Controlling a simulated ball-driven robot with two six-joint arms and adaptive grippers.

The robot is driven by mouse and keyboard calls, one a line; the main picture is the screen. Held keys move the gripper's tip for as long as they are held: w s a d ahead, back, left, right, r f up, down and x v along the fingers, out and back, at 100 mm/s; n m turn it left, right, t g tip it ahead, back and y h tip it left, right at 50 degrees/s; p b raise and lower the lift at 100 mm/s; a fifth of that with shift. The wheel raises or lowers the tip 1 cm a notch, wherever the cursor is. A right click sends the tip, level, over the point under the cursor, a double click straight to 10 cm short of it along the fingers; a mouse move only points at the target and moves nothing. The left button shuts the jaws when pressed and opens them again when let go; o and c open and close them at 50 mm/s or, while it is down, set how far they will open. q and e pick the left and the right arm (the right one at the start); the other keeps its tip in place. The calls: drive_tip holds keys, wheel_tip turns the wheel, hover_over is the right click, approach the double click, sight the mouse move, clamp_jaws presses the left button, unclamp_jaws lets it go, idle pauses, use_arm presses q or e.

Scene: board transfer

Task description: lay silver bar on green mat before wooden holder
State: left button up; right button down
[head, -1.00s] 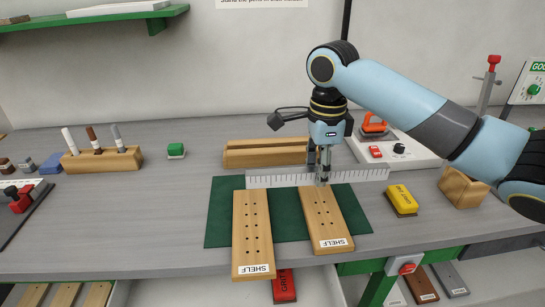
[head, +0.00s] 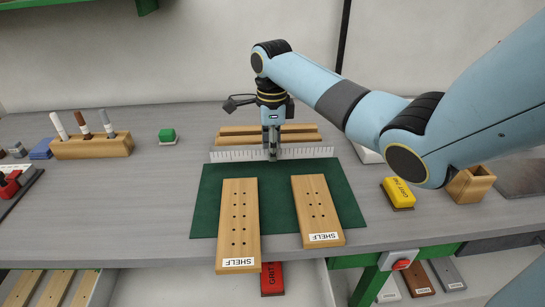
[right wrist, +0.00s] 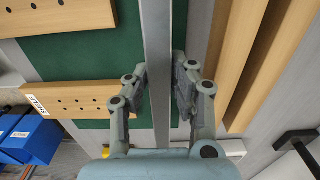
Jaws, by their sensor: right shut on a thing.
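The silver bar (head: 235,155), a long ruler-like strip with dark graduation marks, runs crosswise at the far edge of the green mat (head: 275,190). My right gripper (head: 272,156) is shut on its middle from above. The bar stands on edge and shows as a narrow strip between the fingers in the right wrist view (right wrist: 157,40). Whether it touches the mat I cannot tell. The grooved wooden holder (head: 228,137) lies just behind it, partly hidden by the gripper. My left gripper is not in view.
Bare mat shows between the boards.

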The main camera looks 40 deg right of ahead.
drive_tip(key=shift+f, duration=1.7)
drive_tip(key=shift+f, duration=0.1)
drive_tip(key=c, duration=1.1)
unclamp_jaws()
drive_tip(key=shift+s, duration=0.1)
drive_tip(key=shift+c, duration=0.2)
wheel_tip(320, 180, up, 12)
drive_tip(key=shift+r, duration=0.15)
